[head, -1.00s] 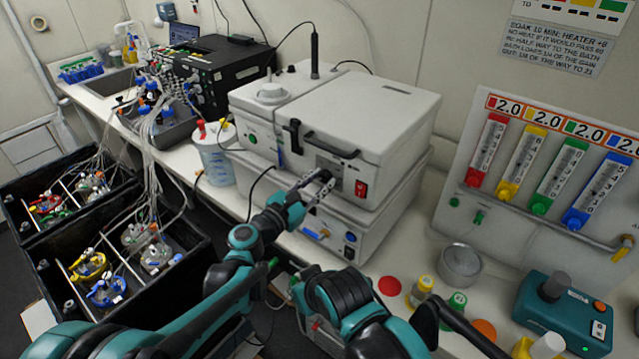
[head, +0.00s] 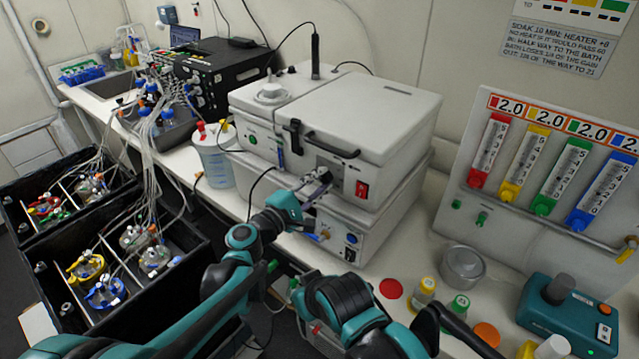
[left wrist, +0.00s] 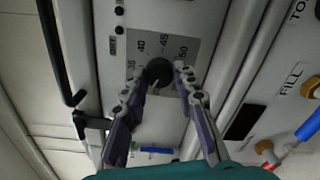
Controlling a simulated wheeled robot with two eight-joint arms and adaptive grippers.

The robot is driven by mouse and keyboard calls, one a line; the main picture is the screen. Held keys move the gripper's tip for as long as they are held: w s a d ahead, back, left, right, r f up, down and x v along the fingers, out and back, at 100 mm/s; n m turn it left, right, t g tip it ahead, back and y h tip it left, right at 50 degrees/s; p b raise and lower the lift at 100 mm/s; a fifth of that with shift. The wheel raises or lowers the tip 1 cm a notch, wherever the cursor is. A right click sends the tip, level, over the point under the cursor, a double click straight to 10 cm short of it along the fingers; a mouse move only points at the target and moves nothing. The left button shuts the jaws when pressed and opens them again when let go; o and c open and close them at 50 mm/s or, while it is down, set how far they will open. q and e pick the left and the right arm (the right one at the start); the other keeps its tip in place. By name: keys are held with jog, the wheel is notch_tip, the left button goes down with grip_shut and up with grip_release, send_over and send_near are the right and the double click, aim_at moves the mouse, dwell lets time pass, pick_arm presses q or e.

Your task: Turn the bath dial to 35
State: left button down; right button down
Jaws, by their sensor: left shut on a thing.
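The bath dial is a round black knob (left wrist: 158,72) on a grey scale plate with numbers including 35, 40 and 50, on the front of the white bath unit (head: 400,125). In the left wrist view the two fingers of my left gripper (left wrist: 161,80) lie on either side of the knob and are shut on it. I cannot make out where the knob points. In the head view my left gripper (head: 318,182) is at the bath's front panel and mostly covers the dial. My right arm (head: 350,305) shows at the bottom; its gripper does not show.
A red switch (head: 362,190) is right of the dial, and a black lid handle (head: 332,146) is above it. A lower white unit (head: 375,235) has blue and orange fittings. A metal bowl (head: 462,265), small bottles and a teal device (head: 568,315) stand at right.

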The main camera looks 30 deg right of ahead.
pick_arm(q)
jog(key=m, duration=0.6)
jog(key=shift+m, duration=0.3)
jog(key=m, duration=0.6)
jog(key=shift+r+b, duration=0.1)
jog(key=shift+b, duration=0.25)
jog(key=shift+m, duration=0.3)
jog(key=c, duration=1.2)
grip_release()
jog(key=shift+a, duration=0.1)
jog(key=v, duration=1.2)
